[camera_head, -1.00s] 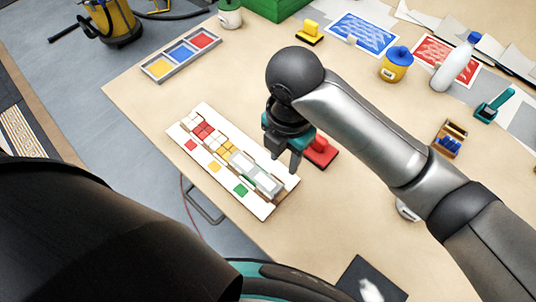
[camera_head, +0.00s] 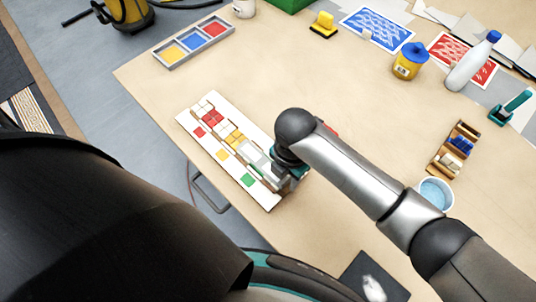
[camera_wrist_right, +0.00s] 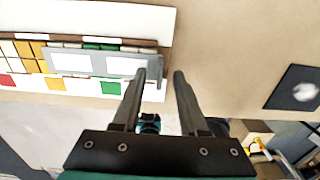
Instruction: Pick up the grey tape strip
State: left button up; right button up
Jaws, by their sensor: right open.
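The mosaic panel is a white board (camera_head: 234,173) with rows of red, white, yellow and green tiles on the table. The grey tape strip (camera_head: 256,159) lies along the tile row at the panel's near right end. In the right wrist view the strip (camera_wrist_right: 101,65) is grey with pale rectangles, with green tiles at its far edge. My right gripper (camera_head: 284,187) is low at the panel's right end. In the right wrist view its fingers (camera_wrist_right: 159,76) are apart, at either side of the strip's right end. I cannot tell whether they touch it. My left gripper is out of view.
A tray of coloured squares (camera_head: 193,45) lies at the back left. A yellow jar (camera_head: 409,62), a white bottle (camera_head: 472,62), a wooden holder (camera_head: 455,150) and a cup of blue (camera_head: 435,194) stand to the right. Bare table lies behind the panel.

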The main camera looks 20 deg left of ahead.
jog(key=shift+f, duration=0.65)
grip_shut()
